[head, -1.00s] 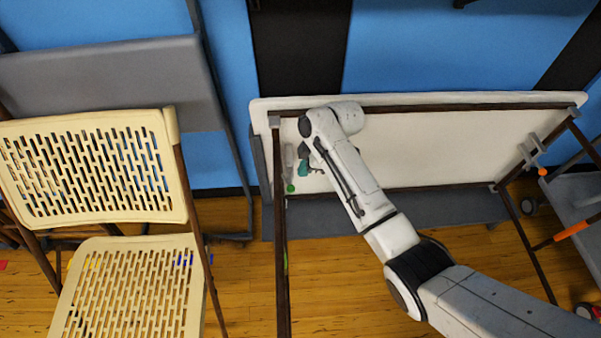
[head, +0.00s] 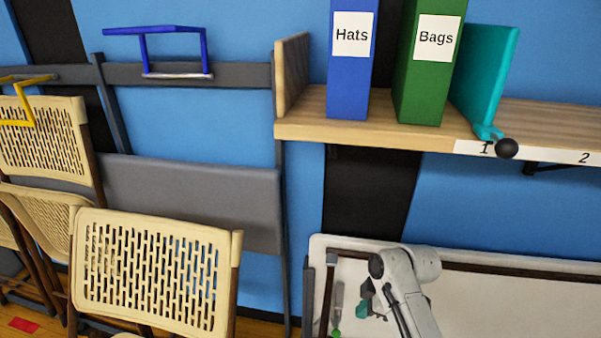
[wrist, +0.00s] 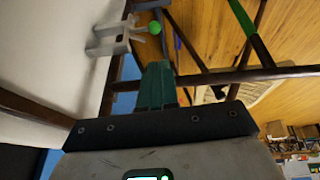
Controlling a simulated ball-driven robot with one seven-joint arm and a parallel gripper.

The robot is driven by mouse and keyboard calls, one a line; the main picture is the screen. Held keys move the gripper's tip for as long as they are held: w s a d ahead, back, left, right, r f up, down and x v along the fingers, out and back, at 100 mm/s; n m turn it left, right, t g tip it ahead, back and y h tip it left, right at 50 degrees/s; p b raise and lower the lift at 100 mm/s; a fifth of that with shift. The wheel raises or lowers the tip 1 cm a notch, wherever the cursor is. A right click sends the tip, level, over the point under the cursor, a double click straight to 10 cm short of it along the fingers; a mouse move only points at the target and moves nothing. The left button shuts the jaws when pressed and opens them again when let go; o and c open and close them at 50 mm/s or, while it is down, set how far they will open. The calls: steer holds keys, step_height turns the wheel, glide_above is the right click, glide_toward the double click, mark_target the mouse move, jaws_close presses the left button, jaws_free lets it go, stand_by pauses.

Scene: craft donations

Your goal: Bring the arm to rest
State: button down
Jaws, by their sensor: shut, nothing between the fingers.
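My gripper (head: 363,305) shows in the head view as a small dark teal shape at the end of my white arm, in front of the white folding table (head: 492,285). In the wrist view my gripper's teal fingers (wrist: 157,85) are together, with nothing between them. The arm is bent, its wrist joint near the table's upper left part. The lower arm is cut off by the picture's bottom edge. I cannot tell whether any part of the arm touches the table.
A grey bracket (wrist: 108,38) with a green ball (wrist: 154,27) is near my fingers. A wooden shelf (head: 385,133) above holds a blue Hats binder (head: 349,75), a green Bags binder (head: 428,85) and a teal holder (head: 487,75). Cream folding chairs (head: 155,272) stand at left.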

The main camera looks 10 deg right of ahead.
steer(key=s+r+m+h+p, duration=0.15)
steer(key=s+m+p, duration=0.6)
steer(key=s, duration=1.15)
steer(key=s+d+r+m+h+p, duration=0.1)
steer(key=s+d+r+m, duration=0.2)
steer(key=s, duration=0.5)
steer(key=s+d+r+m+g+h+p, duration=0.1)
steer(key=s+d+r+m+p, duration=0.1)
steer(key=s, duration=0.7)
step_height(320, 180, up, 3)
steer(key=shift+s+d+f+m+p, duration=0.25)
steer(key=shift+d+m, duration=0.2)
steer(key=shift+m, duration=0.8)
steer(key=shift+r+h, duration=0.1)
steer(key=shift+h, duration=0.15)
